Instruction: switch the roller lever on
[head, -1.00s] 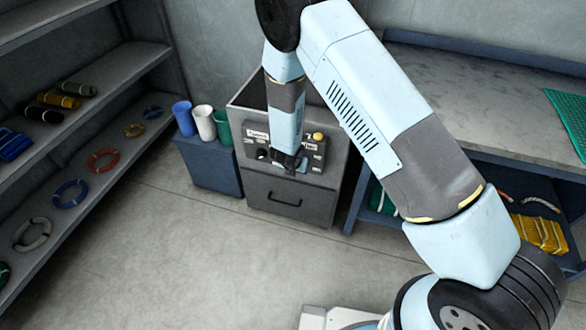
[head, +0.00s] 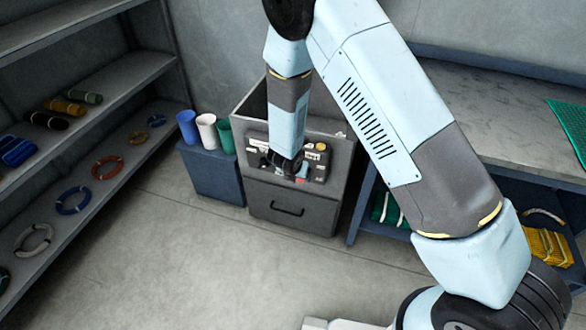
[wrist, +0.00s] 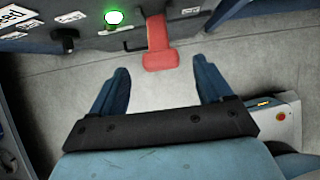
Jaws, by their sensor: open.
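A red lever (wrist: 158,46) sticks out from the dark control panel (wrist: 100,40) in the wrist view. Its broad end lies between and just ahead of my open fingertips, with no contact visible. My gripper (wrist: 160,66) is open and empty. In the head view my gripper (head: 280,166) is in front of the panel on the grey cabinet (head: 290,208) and hides part of it. A small red patch, likely the lever, shows beside the gripper. A green lamp (wrist: 114,18) glows on the panel, left of the lever.
A black knob (wrist: 64,38) and white labels are also on the panel. Blue, white and green cups (head: 207,130) stand on a blue box left of the cabinet. A shelf (head: 100,150) is at left, a workbench (head: 490,110) at right. The floor in front is clear.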

